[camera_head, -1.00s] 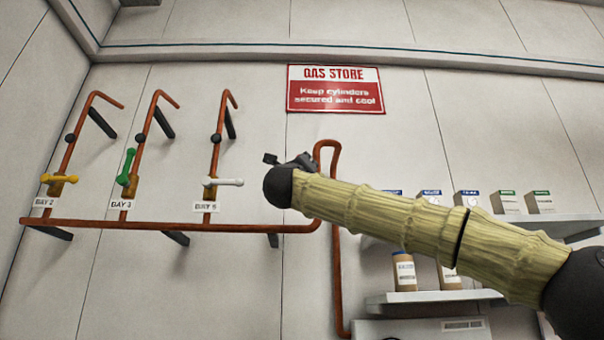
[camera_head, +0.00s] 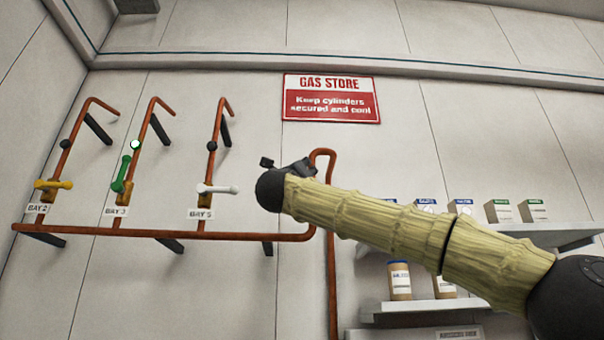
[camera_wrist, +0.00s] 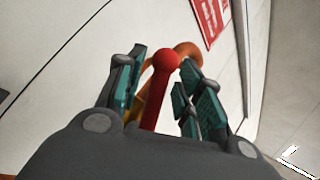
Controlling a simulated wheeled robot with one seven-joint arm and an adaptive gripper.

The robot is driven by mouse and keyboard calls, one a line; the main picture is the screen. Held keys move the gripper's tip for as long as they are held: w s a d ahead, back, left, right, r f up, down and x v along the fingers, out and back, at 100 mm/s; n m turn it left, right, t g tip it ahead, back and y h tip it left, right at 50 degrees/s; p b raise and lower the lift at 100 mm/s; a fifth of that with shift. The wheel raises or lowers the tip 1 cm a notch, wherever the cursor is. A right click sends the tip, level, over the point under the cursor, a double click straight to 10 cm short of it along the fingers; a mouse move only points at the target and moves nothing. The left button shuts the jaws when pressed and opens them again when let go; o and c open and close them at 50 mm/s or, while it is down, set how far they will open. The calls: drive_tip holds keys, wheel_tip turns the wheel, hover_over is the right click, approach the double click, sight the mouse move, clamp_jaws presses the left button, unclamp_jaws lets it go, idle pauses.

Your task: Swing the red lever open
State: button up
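The red lever (camera_wrist: 163,80), with a round knob on its end, shows in the wrist view. It stands between the two fingers of my gripper (camera_wrist: 163,95). The fingers are spread apart, with a visible gap to the lever on the left; contact on the right cannot be told. An orange part shows behind the lever. In the head view my gripper (camera_head: 286,170) is mostly hidden behind my arm's end, and the red lever is out of sight.
Yellow (camera_head: 54,184), green (camera_head: 122,174) and white (camera_head: 218,189) levers sit on copper pipes (camera_head: 160,233) to the left. A round indicator (camera_head: 135,145) above the green lever is white with a green rim. A red sign (camera_head: 331,98) hangs above; shelves (camera_head: 430,311) stand right.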

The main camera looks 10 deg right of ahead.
drive_tip(key=shift+f, duration=0.1)
drive_tip(key=v, duration=1.2)
